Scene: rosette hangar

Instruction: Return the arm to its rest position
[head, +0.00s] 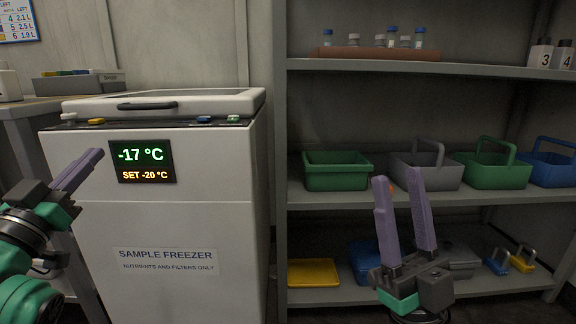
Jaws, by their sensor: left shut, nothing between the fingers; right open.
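My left gripper (92,160) is at the left edge, in front of the sample freezer's left side. Its purple fingers are together and hold nothing. My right gripper (398,184) points up at the lower right, in front of the shelving. Its two purple fingers stand apart with nothing between them. The rest of both arms is mostly out of view.
The white sample freezer (190,222) has its lid down and its display reads -17 °C, set -20 °C. The grey shelving (440,196) holds a green bin (337,172), several handled baskets and vials. A yellow tray (313,272) lies on the lower shelf. A bench (30,108) stands left.

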